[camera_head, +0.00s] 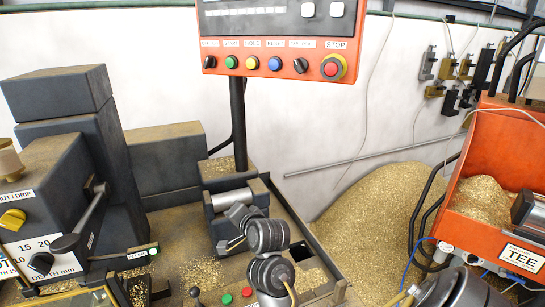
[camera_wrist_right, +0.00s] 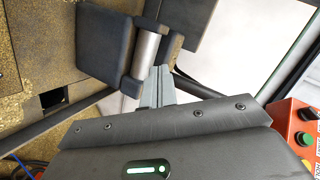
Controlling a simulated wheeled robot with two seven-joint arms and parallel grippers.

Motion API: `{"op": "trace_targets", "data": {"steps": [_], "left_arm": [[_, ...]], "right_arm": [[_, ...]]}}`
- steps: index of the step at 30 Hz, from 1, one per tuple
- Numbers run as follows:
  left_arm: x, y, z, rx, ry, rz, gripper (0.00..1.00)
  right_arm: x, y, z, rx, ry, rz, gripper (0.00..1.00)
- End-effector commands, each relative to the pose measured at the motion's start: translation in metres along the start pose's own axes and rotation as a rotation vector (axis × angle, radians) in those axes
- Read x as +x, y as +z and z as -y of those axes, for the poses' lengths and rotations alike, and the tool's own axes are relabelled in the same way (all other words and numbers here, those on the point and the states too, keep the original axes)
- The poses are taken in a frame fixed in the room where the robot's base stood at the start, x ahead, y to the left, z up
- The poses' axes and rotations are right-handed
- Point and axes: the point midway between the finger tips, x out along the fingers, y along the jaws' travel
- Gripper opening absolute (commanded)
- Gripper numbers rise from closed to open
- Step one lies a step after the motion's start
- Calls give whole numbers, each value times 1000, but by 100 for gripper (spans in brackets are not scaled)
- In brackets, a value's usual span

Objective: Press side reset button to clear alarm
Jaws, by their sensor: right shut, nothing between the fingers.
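In the head view, a blue round button (camera_head: 275,63) labelled RESET sits in the row on the orange control panel (camera_head: 219,69). It stands between the yellow HOLD button (camera_head: 252,63) and a black knob (camera_head: 300,65). My right gripper (camera_wrist_right: 157,85) is shut and empty in the right wrist view. Its pale fingers point toward the dark clamp block (camera_wrist_right: 107,45) with the silver cylinder (camera_wrist_right: 147,48); whether they touch it I cannot tell. The RESET button cannot be made out in the wrist view. My left gripper is not in view.
The red STOP button (camera_head: 331,67) is at the panel's right end. A smaller green button (camera_head: 226,299) and red button (camera_head: 246,291) sit low on the bench. An orange bin (camera_head: 468,150) holds brass chips at right. Dark machine blocks (camera_head: 62,95) stand at left.

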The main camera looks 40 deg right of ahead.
Motion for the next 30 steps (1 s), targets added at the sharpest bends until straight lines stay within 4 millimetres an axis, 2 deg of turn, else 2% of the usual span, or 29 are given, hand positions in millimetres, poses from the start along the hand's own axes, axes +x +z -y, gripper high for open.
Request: {"op": "trace_targets", "data": {"steps": [1,6,9,12,15,21,30], "left_arm": [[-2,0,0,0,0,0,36],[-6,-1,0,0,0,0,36],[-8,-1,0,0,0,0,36],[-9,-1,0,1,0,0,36],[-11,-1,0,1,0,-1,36],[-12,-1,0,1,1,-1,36],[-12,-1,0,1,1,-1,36]], "right_arm": [[-4,-22,34,111,-64,-39,0],[-30,-93,127,534,-281,-122,0],[-55,-133,175,787,-421,-133,0],[-82,-167,213,1018,-551,-115,0],[-108,-193,241,1211,-662,-80,0],[-141,-222,270,1441,-792,-12,0],[-147,-227,274,1490,-817,6,0]]}}
